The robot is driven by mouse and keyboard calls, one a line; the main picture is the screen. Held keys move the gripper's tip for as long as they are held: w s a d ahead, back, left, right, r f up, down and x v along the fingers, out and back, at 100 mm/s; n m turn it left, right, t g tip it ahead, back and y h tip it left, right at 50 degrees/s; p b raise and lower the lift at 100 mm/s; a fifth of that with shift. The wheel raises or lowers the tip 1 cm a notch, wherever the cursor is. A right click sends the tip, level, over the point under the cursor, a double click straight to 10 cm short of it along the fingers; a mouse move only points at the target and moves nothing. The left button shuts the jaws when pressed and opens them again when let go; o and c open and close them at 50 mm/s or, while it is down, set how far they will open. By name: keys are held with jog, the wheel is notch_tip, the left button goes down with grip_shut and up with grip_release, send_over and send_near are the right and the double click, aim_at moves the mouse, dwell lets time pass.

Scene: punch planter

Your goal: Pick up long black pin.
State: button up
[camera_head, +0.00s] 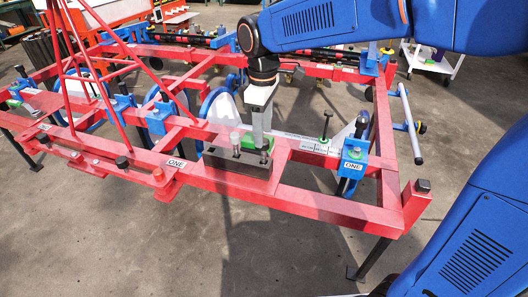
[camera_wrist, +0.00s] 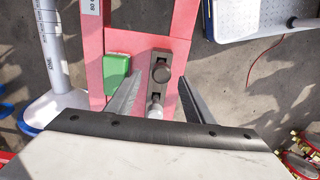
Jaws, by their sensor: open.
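A dark pin with a round head (camera_wrist: 162,74) stands in a slot of a black block (camera_wrist: 160,56). It also shows in the head view (camera_head: 266,150), and the black block (camera_head: 232,166) sits on the red frame there. A silver pin (camera_wrist: 154,108) stands in the same block beside the dark pin. My gripper (camera_wrist: 160,78) is open, pointing down over the block, its fingers on either side of the pins with nothing held. In the head view my gripper (camera_head: 258,142) is close above the block, and its fingers partly hide the area near the dark pin.
The red frame (camera_head: 330,208) carries blue clamps (camera_head: 353,155) and another tall dark pin (camera_head: 326,124) on a green base. Red slanting bars (camera_head: 95,75) rise at the left. A green block (camera_wrist: 116,73) lies just left of the black block. Bare floor (camera_head: 285,250) is in front.

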aim_at(264, 153)
jog(key=shift+s+d+f, duration=0.1)
jog(key=shift+s+f, duration=0.05)
jog(key=shift+f, duration=4.05)
jog(key=shift+c, duration=0.6)
grip_shut()
